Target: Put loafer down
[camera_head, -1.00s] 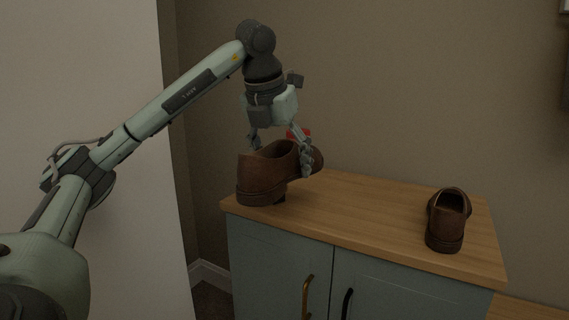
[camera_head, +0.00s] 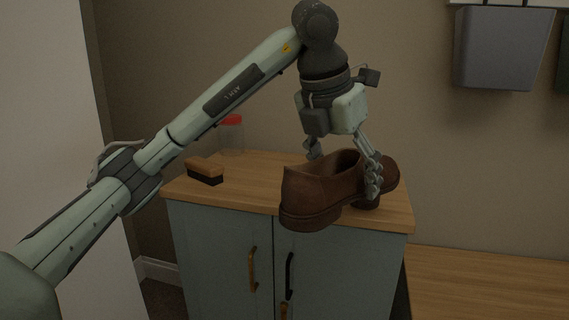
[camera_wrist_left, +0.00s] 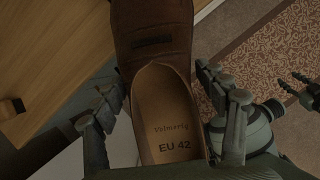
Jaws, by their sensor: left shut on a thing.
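My left gripper (camera_head: 342,168) is shut on a brown leather loafer (camera_head: 318,190), one finger on each side of its opening. The loafer is in the air in front of the cabinet top's right part, heel towards me, toe pointing back right. In the left wrist view the loafer's insole (camera_wrist_left: 168,115) reads "EU 42" between the fingers (camera_wrist_left: 168,110). Dark jointed parts at the wrist view's right edge look like my right gripper (camera_wrist_left: 303,90), only partly in view.
The cabinet's wooden top (camera_head: 250,180) has a brush (camera_head: 205,171) at left and a red-lidded jar (camera_head: 231,135) at back left. The top between brush and loafer is clear. A lower wooden surface (camera_head: 480,285) is at right. A grey bin (camera_head: 506,48) hangs on the wall.

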